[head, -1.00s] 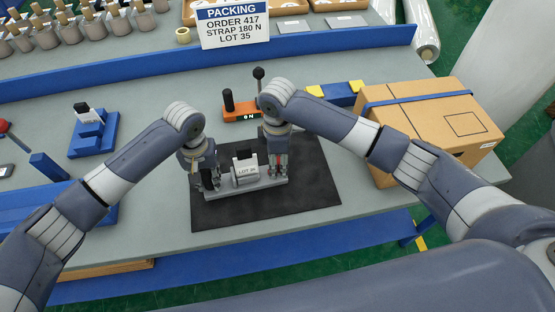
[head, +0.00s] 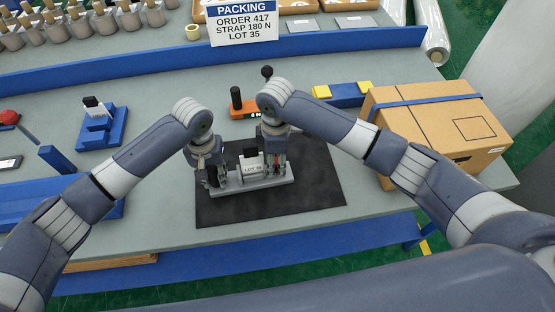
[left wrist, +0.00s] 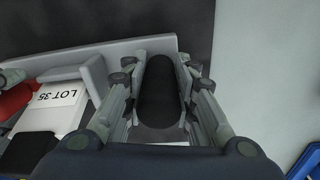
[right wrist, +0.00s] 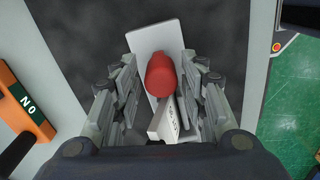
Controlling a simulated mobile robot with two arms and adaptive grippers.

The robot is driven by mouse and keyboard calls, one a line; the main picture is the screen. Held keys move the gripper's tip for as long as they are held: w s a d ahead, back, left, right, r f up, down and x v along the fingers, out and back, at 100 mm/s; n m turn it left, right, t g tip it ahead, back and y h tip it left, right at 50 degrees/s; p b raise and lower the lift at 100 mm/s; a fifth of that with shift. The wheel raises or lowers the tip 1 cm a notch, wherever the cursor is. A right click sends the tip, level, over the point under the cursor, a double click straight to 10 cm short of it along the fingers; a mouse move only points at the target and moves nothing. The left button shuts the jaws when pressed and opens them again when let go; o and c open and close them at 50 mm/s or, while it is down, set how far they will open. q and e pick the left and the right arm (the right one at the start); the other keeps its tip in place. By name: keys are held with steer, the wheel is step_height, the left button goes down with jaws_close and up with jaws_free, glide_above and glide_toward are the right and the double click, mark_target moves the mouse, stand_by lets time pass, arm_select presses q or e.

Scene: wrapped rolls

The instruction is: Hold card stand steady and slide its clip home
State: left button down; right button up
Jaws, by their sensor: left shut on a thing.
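The card stand (head: 280,182) is a grey base lying on a black mat, with a white LOT 35 piece (head: 253,168) standing at its middle. My left gripper (head: 213,180) is shut on the stand's black upright post (left wrist: 158,92) at its left end. In the left wrist view the fingers lie on both sides of that post. My right gripper (head: 275,168) is low over the stand's right part. In the right wrist view a red knob (right wrist: 161,74) lies between its fingers, with gaps on both sides. How the clip is seated cannot be told.
An orange device (head: 243,111) with a black handle stands behind the mat (head: 320,190). A strapped carton (head: 430,125) is at the right, and a blue fixture (head: 97,131) at the left. The mat's front and right parts are clear.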

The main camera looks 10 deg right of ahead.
mark_target(276, 160)
stand_by(0.3)
step_height(276, 160, up, 12)
stand_by(0.4)
arm_select(q)
steer(key=c, duration=1.2)
jaws_free()
